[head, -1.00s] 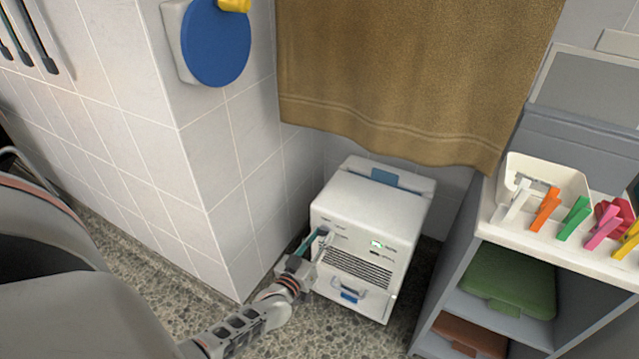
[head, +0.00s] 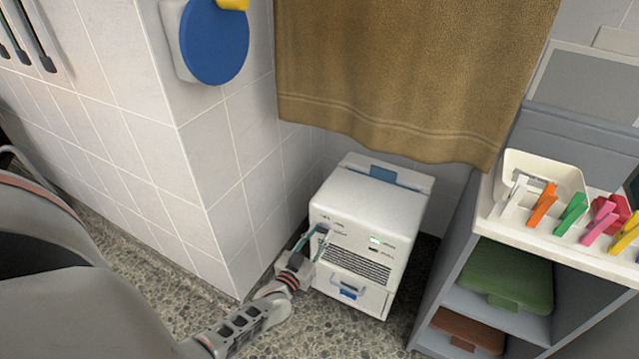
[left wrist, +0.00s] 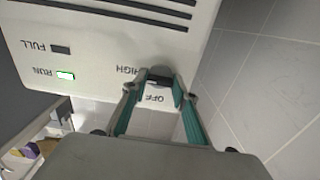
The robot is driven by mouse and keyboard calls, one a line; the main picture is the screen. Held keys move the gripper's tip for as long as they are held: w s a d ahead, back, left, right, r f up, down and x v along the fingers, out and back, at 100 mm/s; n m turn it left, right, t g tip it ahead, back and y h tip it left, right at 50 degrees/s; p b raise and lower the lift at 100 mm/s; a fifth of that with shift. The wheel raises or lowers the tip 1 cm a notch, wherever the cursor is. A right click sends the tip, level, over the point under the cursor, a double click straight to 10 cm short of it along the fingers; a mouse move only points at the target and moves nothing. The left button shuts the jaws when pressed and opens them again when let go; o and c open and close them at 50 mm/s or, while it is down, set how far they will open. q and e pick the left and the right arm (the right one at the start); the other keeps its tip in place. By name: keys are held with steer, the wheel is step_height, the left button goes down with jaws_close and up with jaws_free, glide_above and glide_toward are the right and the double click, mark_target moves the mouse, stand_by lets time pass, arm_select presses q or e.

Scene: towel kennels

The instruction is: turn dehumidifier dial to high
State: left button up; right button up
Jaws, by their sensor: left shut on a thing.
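The white dehumidifier (head: 372,208) stands on the floor in the corner. Its dark dial (left wrist: 159,81) is on the front panel and shows between my fingertips in the left wrist view. The word HIGH is printed beside it and OFF on the side toward my gripper, both upside down there. My left gripper (left wrist: 160,92) is shut on the dial, with a teal-lined finger on each side. In the head view the left gripper (head: 318,241) reaches the panel's upper left and hides most of the dial. I cannot tell exactly where the dial points. My right gripper is in neither view.
A green RUN light (left wrist: 65,76) is lit; the FULL window (left wrist: 60,48) is dark. A tiled wall corner (head: 215,190) stands close left of my arm. A brown towel (head: 410,80) hangs above. A grey shelf unit (head: 447,240) stands right.

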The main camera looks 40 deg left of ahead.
arm_select(q)
steer(key=o, duration=1.1)
steer(key=v, duration=1.2)
